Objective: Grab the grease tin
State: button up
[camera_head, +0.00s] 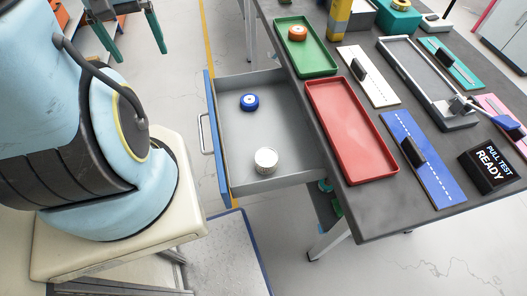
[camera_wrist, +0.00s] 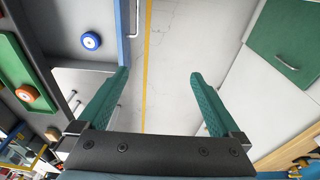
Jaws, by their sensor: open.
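A round, pale tin (camera_head: 265,160), likely the grease tin, stands in the open grey drawer (camera_head: 225,120), near its front end in the head view. It does not show in the wrist view. A blue round roll with a white centre (camera_head: 249,102) lies farther back in the same drawer. It also shows at the upper left of the wrist view (camera_wrist: 91,41). My gripper (camera_head: 138,52) hangs at the top left of the head view, to the left of the drawer and apart from it. Its teal fingers (camera_wrist: 160,74) are spread wide with nothing between them.
The dark workbench (camera_head: 365,222) holds a red tray (camera_head: 350,130), a green tray (camera_head: 303,58) with an orange roll (camera_head: 298,33), several coloured boards and a black "PULL TEST READY" box (camera_head: 490,165). The drawer's raised walls and handle (camera_head: 206,133) jut out. Pale floor lies below my gripper.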

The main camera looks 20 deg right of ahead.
aim_at(266, 159)
jog(key=k+l+u, duration=0.1)
jog(key=u, duration=0.3)
jog(key=k+l+u, duration=0.1)
jog(key=u, duration=0.35)
jog(key=k+u, duration=0.2)
jog(key=u, duration=0.2)
jog(key=k+u, duration=0.15)
jog(key=u, duration=0.3)
jog(key=k+j+u, duration=0.2)
jog(key=k, duration=0.35)
jog(key=k+j+u, duration=0.2)
jog(key=k+j, duration=0.2)
jog(key=k, duration=0.15)
jog(key=k+j+u, duration=0.2)
jog(key=k+j, duration=0.25)
jog(key=k+l, duration=0.1)
jog(key=l, duration=0.15)
jog(key=k+l, duration=0.15)
jog(key=l, duration=0.1)
